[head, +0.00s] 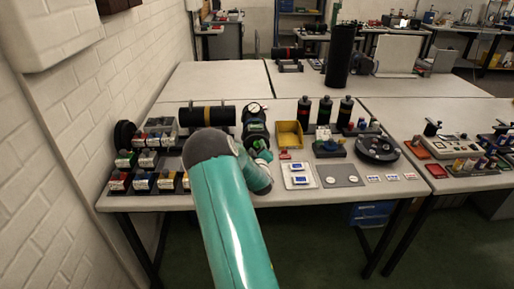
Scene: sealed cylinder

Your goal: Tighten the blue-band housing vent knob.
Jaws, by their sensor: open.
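A dark cylinder (190,116) lies on its side on the near table, behind my arm's elbow. It may be the housing, but I cannot make out a blue band or a vent knob on it at this size. My gripper (259,140) is at the end of my teal and grey arm, beside a dark fitting (255,122) with a white round gauge (254,107) to the right of the cylinder. The gripper is open; its fingertips are small and blend with the dark fitting, so I cannot tell whether they touch anything.
Small bins (145,160) crowd the table's left side by a white brick wall (85,105). A yellow tray (289,134), several dark bottles and a round black fixture (377,148) stand to the right. A red-banded cylinder (287,52) lies on the far table (225,82).

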